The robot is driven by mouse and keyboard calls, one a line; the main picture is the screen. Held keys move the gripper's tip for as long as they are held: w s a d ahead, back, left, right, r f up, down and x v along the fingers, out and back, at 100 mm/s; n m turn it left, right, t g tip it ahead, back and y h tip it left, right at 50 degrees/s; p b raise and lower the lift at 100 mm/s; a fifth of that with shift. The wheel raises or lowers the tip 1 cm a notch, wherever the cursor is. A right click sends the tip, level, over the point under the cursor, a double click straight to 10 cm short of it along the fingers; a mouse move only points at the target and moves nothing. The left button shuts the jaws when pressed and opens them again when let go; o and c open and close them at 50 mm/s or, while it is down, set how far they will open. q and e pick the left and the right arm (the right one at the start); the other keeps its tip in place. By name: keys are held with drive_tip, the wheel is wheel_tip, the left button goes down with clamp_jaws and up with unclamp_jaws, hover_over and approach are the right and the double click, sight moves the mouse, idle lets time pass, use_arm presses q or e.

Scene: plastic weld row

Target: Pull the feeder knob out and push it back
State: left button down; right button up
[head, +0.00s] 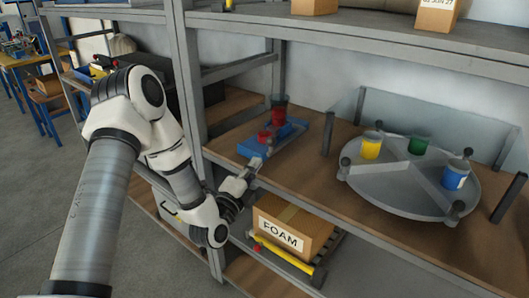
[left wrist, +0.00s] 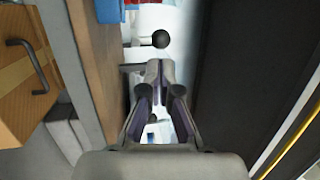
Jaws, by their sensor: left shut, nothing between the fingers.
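The feeder (head: 258,149) is a blue base with red parts, standing on the wooden shelf. Its blue edge shows at the top of the left wrist view (left wrist: 109,10). The feeder knob (left wrist: 162,38) is a black ball on a short pale rod in the left wrist view. I cannot make it out clearly in the head view. My left gripper (head: 254,164) is at the shelf's front edge, by the feeder. In the left wrist view its fingers (left wrist: 160,68) are shut and empty, with the knob just beyond the tips. My right gripper is not in view.
A round grey turntable (head: 395,195) with yellow, green and blue cups stands to the right on the shelf (head: 315,175). A FOAM box (head: 290,227) sits below. A grey rack post (head: 188,80) rises beside my left arm. Bare shelf lies between feeder and turntable.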

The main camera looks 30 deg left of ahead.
sight(269, 145)
use_arm(q)
drive_tip(key=x, duration=0.6)
drive_tip(key=w, duration=0.2)
drive_tip(key=w+b, duration=0.1)
drive_tip(key=w, duration=0.4)
drive_tip(key=shift+w+d+f, duration=0.1)
drive_tip(key=shift+w+d, duration=0.2)
drive_tip(key=shift+d, duration=0.1)
drive_tip(key=shift+a+r, duration=0.1)
drive_tip(key=shift+r, duration=0.25)
